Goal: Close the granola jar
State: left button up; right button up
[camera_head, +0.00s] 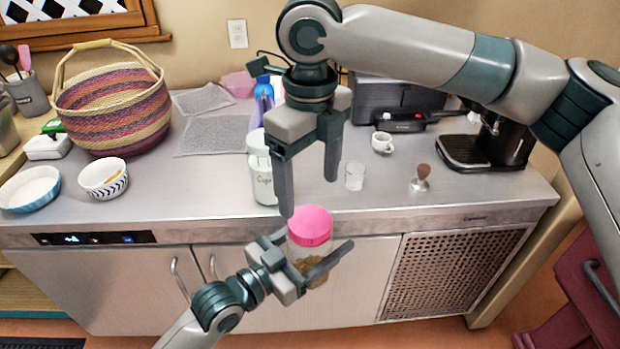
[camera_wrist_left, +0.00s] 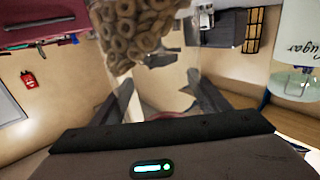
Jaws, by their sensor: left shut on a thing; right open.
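The granola jar (camera_head: 308,255) is a clear jar with brown contents low in it and a pink lid (camera_head: 310,224) on top. Whether the lid is tight cannot be told. My left gripper (camera_head: 318,268) is shut on the jar's body and holds it upright in front of the counter's front edge. In the left wrist view the jar (camera_wrist_left: 137,32) shows ring-shaped pieces through its clear wall; its lid is not visible there. My right gripper (camera_head: 310,192) is open and empty, pointing down just above the lid, with its fingers apart.
A white lettered canister (camera_head: 262,180) stands behind the jar on the counter (camera_head: 420,205). A small glass (camera_head: 355,176), a tamper (camera_head: 421,180), a white cup (camera_head: 382,142) and a coffee machine (camera_head: 490,140) are to the right. A woven basket (camera_head: 112,110) and bowls (camera_head: 103,178) are left.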

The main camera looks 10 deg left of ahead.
aim_at(310, 220)
jog(key=shift+f, duration=3.85)
jog(key=c, duration=1.1)
jog(key=shift+o, duration=0.2)
